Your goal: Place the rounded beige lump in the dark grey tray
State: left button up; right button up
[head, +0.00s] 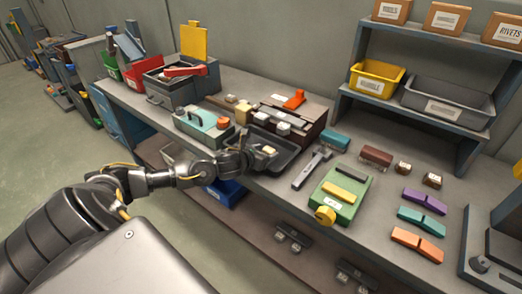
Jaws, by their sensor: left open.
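The dark grey tray (287,159) lies on the workbench in the middle of the head view. A small rounded beige lump (268,150) shows over the tray's floor, at the tips of my left gripper. My left gripper (264,157) reaches in from the left over the tray's near left part. It is open, with its fingers close beside the lump; I cannot tell whether they touch it. The hand and wrist hide the tray's left corner. My right gripper is not in view.
A teal-topped case (205,122) stands left of the tray and a dark box with an orange handle (290,105) behind it. A hammer (311,168) and a green box (341,194) lie to the right. A shelf (420,110) with bins stands at the back right.

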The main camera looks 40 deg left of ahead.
pick_arm(q)
jog(key=shift+s+r, duration=0.15)
jog(key=shift+s, duration=0.1)
jog(key=b+v, duration=0.2)
jog(key=v, duration=0.8)
jog(key=shift+s+r, duration=0.1)
jog(key=shift+s, duration=0.15)
jog(key=shift+s+r, duration=0.35)
jog(key=shift+s, duration=0.05)
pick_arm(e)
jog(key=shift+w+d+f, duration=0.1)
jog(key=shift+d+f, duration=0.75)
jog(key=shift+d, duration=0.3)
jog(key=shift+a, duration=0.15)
